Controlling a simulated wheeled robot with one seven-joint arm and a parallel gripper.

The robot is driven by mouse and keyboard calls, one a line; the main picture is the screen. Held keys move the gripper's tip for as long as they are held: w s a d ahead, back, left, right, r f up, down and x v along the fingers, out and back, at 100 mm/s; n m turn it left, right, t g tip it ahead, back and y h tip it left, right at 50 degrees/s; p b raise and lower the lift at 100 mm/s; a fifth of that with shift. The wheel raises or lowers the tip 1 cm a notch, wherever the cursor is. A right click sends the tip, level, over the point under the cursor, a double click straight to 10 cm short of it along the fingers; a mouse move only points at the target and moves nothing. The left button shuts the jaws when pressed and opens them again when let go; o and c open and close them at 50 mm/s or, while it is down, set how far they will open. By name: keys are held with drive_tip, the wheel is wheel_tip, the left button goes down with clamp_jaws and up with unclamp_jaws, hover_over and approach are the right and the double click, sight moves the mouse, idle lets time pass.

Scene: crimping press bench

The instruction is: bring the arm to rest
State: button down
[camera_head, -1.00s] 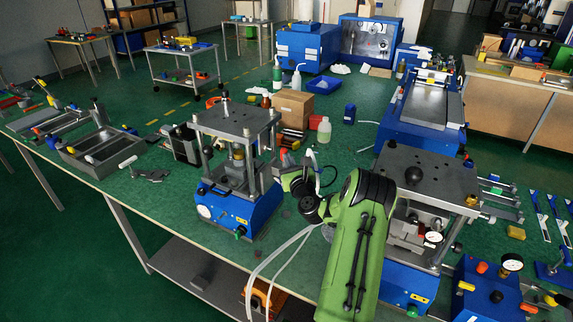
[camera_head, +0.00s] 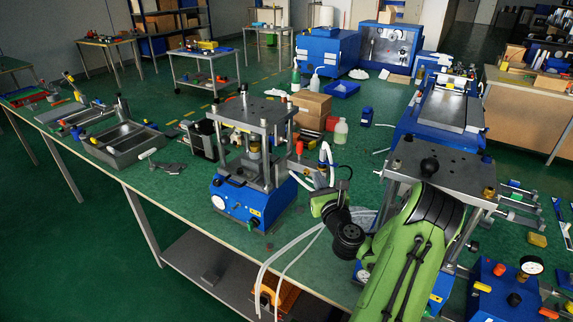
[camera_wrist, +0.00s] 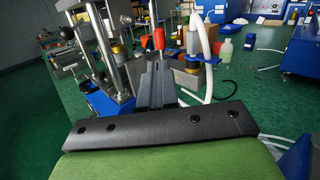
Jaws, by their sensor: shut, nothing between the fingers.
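My gripper (camera_wrist: 156,72) shows in the wrist view as dark fingers rising from a black bar. The fingers are shut together with nothing between them. They point toward the bench, with a red-tipped lever (camera_wrist: 158,38) and a white hose (camera_wrist: 205,40) beyond them in the picture. In the head view my green arm reaches up from the lower right, bends at a black joint and ends between the two presses. The fingers cannot be made out clearly there.
A blue-based press (camera_head: 245,205) stands left of my arm; a second press (camera_head: 440,165) stands close on the right, partly behind it. White tubes (camera_head: 290,245) loop at the bench's front edge. A cardboard box (camera_head: 311,108) and a bottle (camera_head: 341,131) stand behind. Green bench surface between is partly clear.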

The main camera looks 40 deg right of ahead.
drive_tip(key=w+a+r+n+y, duration=0.2)
drive_tip(key=w+a+n+y, duration=0.25)
drive_tip(key=a+n, duration=0.45)
drive_tip(key=w+a+r+n+y, duration=0.25)
drive_tip(key=a+n+y, duration=0.45)
drive_tip(key=a, duration=0.4)
drive_tip(key=s+a+f+n+g+y, duration=0.1)
drive_tip(key=s+a+n+g+y, duration=0.15)
drive_tip(key=a+n+g, duration=0.7)
drive_tip(key=s+a+r+n+h, duration=0.1)
drive_tip(key=s+a+n+h, duration=0.1)
drive_tip(key=s+n, duration=0.5)
drive_tip(key=s+a+r+n+g+h, duration=0.1)
drive_tip(key=s+n, duration=0.7)
drive_tip(key=s, duration=0.9)
drive_tip(key=a+r+h, duration=0.1)
drive_tip(key=a+h, duration=0.1)
drive_tip(key=a, duration=0.1)
drive_tip(key=shift+s+a, duration=0.35)
drive_tip(key=shift+a, duration=0.05)
